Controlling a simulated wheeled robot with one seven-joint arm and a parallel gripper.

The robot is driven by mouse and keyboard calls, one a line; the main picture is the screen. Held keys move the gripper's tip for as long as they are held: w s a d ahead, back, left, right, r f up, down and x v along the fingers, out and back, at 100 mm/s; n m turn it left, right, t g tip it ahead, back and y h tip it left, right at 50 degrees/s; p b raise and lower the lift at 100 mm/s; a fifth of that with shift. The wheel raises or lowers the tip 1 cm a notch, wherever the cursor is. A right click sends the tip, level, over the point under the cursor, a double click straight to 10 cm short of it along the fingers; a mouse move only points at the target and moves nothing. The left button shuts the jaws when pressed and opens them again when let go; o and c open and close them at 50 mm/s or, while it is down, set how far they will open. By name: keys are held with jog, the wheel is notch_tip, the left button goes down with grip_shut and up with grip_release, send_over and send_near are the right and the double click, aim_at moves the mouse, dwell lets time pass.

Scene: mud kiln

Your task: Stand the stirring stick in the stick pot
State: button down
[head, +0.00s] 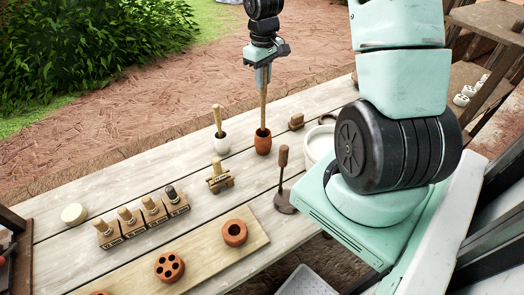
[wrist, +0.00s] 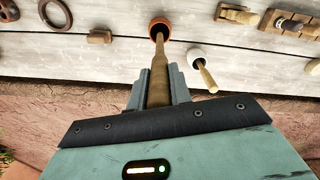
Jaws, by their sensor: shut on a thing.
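The stirring stick (head: 263,104) is a long brown wooden rod, held upright by my gripper (head: 263,68). Its lower end is inside the mouth of the stick pot (head: 263,143), a small terracotta pot on the plank table. In the wrist view the stick (wrist: 158,75) runs from between my fingers (wrist: 158,88) to the terracotta pot (wrist: 160,27), its far end within the rim. Whether the stick touches the pot's bottom is hidden. My gripper is shut on the stick's upper part, above the pot.
A white pot with a wooden-handled tool (head: 221,143) stands just left of the stick pot. A board with terracotta pieces (head: 200,255) lies in front.

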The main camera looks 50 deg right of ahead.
aim_at(263, 101)
notch_tip(263, 101, down, 10)
jog(key=p, duration=0.2)
jog(key=shift+p, duration=0.35)
jog(key=shift+f, duration=0.15)
jog(key=shift+f, duration=0.15)
jog(key=c, duration=1.3)
grip_release()
